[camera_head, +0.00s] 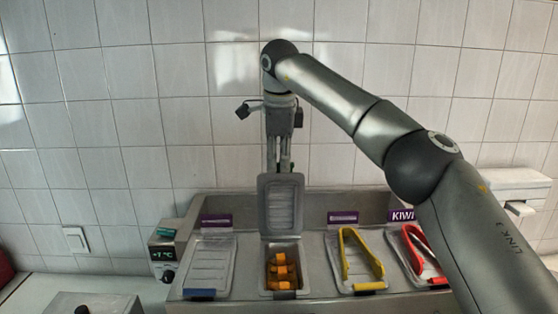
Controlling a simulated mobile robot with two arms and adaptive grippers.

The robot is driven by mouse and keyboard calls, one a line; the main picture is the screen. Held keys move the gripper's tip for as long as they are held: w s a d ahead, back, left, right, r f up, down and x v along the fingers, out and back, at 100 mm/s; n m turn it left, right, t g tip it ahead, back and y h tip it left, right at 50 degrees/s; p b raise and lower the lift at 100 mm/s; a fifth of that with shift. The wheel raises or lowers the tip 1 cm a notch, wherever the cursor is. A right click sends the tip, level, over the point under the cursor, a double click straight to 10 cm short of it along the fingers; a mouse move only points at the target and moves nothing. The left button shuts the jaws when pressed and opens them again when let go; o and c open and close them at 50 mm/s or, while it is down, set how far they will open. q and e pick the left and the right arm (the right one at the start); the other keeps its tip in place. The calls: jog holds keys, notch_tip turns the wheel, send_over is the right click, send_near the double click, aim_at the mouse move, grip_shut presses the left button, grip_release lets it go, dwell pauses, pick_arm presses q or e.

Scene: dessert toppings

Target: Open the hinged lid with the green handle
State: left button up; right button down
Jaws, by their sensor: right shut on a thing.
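The hinged lid (281,205), a translucent panel, stands raised, close to upright, over the second compartment from the left. Orange chunks (281,270) show in the compartment (264,253) below it. My right gripper (284,166) points down from above and is shut at the lid's top edge. No green handle can be made out; the gripper covers that edge. My left gripper is not in view.
Closed lids flank the open one: a blue-handled lid (209,264) on the left, and lids with yellow tongs (372,255) and red tongs (420,250) on the right. A temperature display (163,254) stands at the left. A tiled wall (120,120) is behind.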

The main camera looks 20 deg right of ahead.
jog(key=shift+x, duration=0.95)
jog(key=c, duration=1.5)
grip_release()
jog(key=shift+f+g, duration=0.1)
jog(key=shift+g, duration=0.2)
jog(key=shift+o, duration=0.7)
jog(key=shift+w+d+f, duration=0.15)
jog(key=shift+w+f, duration=0.05)
jog(key=shift+w, duration=0.25)
jog(key=shift+w+d+f, duration=0.1)
jog(key=shift+w+f, duration=0.1)
jog(key=shift+w, duration=0.25)
jog(key=shift+s+a+r, duration=0.1)
jog(key=shift+s+r, duration=0.25)
jog(key=shift+r, duration=0.05)
jog(key=r, duration=0.2)
jog(key=s+r, duration=0.1)
jog(key=r, duration=0.4)
jog(key=shift+s+a+r, duration=0.15)
jog(key=shift+s+a, duration=0.1)
jog(key=shift+a, duration=0.05)
jog(key=shift+w, duration=0.1)
jog(key=shift+d, duration=0.1)
